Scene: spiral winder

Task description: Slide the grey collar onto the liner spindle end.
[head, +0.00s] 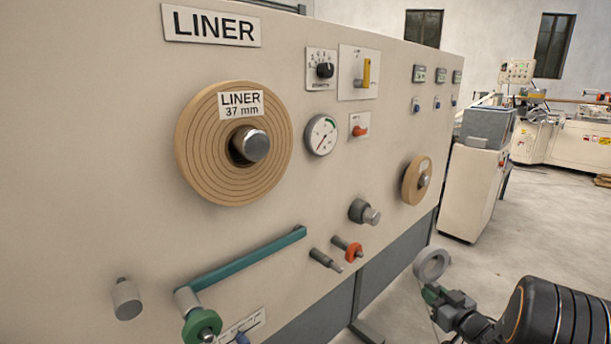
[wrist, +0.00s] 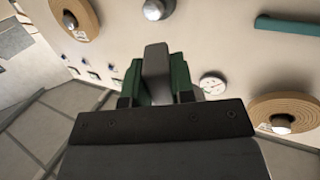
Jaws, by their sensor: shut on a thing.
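The grey collar (head: 420,263) is a ring held up at the tip of my gripper (head: 433,291) at the lower right in the head view. My gripper is shut on it. In the wrist view the collar (wrist: 156,62) shows edge-on between the green fingers, so its hole is hidden there. The liner spindle end (head: 256,146) is a bright metal stub in the middle of the tan roll labelled LINER 37 mm. It also shows at the lower right of the wrist view (wrist: 281,127). The collar is well apart from it, to the right and lower in the head view.
A smaller tan roll (head: 412,182) and a grey knob (head: 365,211) stick out of the panel (head: 90,170). A teal arm (head: 250,257) and short pegs (head: 325,259) stick out below the liner roll.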

